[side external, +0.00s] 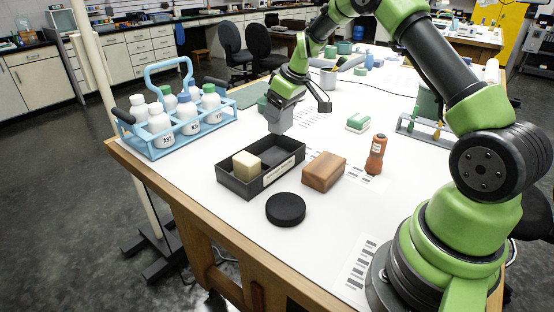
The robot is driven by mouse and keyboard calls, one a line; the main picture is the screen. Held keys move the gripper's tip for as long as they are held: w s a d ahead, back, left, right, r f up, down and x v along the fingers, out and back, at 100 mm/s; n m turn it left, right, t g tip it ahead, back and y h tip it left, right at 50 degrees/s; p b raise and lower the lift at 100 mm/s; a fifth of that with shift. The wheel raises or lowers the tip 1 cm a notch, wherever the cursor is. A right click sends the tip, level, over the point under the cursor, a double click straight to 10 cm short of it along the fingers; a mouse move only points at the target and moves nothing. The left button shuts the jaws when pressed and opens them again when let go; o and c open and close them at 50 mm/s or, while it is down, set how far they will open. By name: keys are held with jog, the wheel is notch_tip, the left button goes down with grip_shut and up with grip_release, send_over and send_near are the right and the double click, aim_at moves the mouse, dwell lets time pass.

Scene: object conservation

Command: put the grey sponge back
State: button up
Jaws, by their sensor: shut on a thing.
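The grey sponge (279,124) is a small upright grey block at the lower end of my gripper (283,106). My gripper is shut on it, above the white table just behind the black tray (277,178). The upper part of the sponge is hidden by my gripper. The tray is open-topped, with a pale label on its front side. A cream block (246,165) sits in its left part, and the right part looks empty. I cannot tell whether the sponge touches the table.
A brown block (324,172), a black disc (286,208) and a red-brown bottle (376,154) stand right and front of the tray. A blue carrier (160,146) with several white bottles is at left. A green-and-white block (358,122) lies behind. The table's left edge is near the tray.

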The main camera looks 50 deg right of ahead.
jog(key=w+n+y, duration=0.1)
jog(key=n, duration=0.2)
jog(key=shift+w+d+r, duration=0.1)
jog(key=shift+w, duration=0.05)
jog(key=shift+f, duration=0.35)
notch_tip(320, 180, down, 9)
jog(key=shift+f, duration=0.15)
jog(key=shift+f, duration=0.1)
jog(key=o, duration=0.6)
